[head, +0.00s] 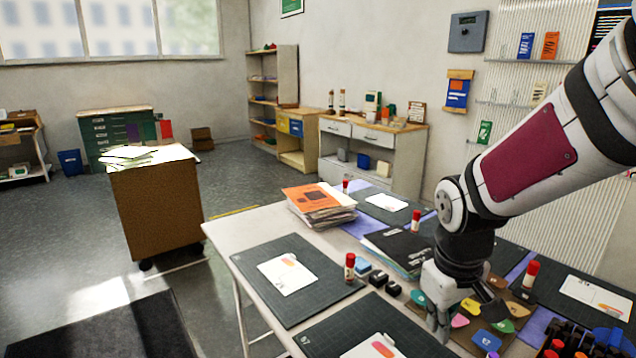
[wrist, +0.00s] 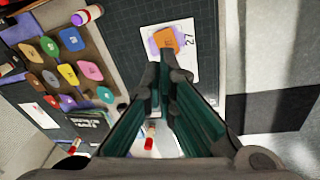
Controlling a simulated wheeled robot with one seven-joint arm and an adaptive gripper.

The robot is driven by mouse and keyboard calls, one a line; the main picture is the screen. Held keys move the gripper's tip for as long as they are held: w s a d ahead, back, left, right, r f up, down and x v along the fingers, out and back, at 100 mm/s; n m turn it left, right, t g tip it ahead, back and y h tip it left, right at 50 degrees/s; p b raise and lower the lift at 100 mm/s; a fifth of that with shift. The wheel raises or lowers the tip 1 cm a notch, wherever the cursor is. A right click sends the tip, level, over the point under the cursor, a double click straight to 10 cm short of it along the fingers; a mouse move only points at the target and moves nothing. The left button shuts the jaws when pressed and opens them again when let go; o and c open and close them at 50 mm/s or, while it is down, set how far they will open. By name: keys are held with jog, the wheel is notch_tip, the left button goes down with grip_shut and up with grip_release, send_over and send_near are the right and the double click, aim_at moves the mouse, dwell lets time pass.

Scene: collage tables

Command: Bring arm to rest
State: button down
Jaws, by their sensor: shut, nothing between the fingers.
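My arm comes in from the upper right of the head view, and my gripper (head: 438,322) points down over the table (head: 222,233) beside a brown board of coloured pieces (head: 497,300). In the wrist view my gripper (wrist: 170,72) shows with its fingers together and nothing between them. Below the fingertips there is a white card (wrist: 186,68) with an orange and purple shape and the number 27, lying on a dark mat (wrist: 125,20). The board of coloured pieces (wrist: 85,38) is at the left of the wrist view.
Glue sticks (head: 350,268) with red caps stand on the table near my gripper. A paper stack (head: 322,218) and a dark folder stack (head: 388,240) lie behind it. A cabinet (head: 158,215) stands to the left, with open floor (head: 228,308) between. A pegboard wall (head: 585,210) is behind my arm.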

jog(key=s+r+m+t, duration=0.1)
jog(key=s+r+m, duration=0.1)
jog(key=s+r, duration=0.3)
jog(key=s+r+m+t+p, duration=0.1)
jog(key=s+r, duration=0.5)
jog(key=s, duration=0.7)
jog(key=shift+a+r+m+t+y, duration=0.3)
jog(key=shift+a+m+y, duration=0.15)
jog(key=shift+m, duration=0.25)
jog(key=shift+d, duration=0.1)
